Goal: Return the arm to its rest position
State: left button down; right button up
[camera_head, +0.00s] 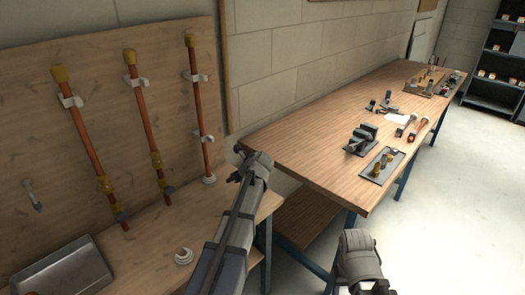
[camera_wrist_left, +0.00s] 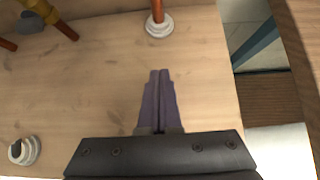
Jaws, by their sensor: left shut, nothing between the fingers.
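My left arm comes in from the bottom of the head view, and its gripper (camera_head: 240,165) is over the right end of the low wooden bench. In the left wrist view, the gripper's two fingers (camera_wrist_left: 159,74) lie together with nothing between them. They point toward the white collar (camera_wrist_left: 159,25) at the foot of a copper pipe and appear apart from it. A grey part of my other arm shows at the bottom of the head view, but its gripper does not show.
Several copper pipes (camera_head: 145,125) stand against the wooden backboard. A metal tray (camera_head: 62,272) and a white round fitting (camera_head: 183,256) are on the low bench (camera_head: 140,245). A long workbench (camera_head: 300,150) at right carries a vise (camera_head: 361,138) and tools. Open floor lies further right.

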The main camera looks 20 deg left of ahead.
pick_arm(q)
jog(key=s+d+f+n+g+h+p, duration=0.1)
jog(key=s+d+n+h+p, duration=0.1)
jog(key=s+d+n, duration=0.7)
jog(key=s+d+f+n+g+h+p, duration=0.1)
jog(key=s+d+n+h, duration=0.4)
jog(key=s+d, duration=1.2)
jog(key=d+n+g+p, duration=0.1)
jog(key=d+n, duration=0.3)
jog(key=d, duration=0.4)
jog(key=shift+s+d+f+n+g, duration=0.15)
jog(key=shift+s+d+n+g, duration=0.15)
jog(key=shift+d, duration=0.1)
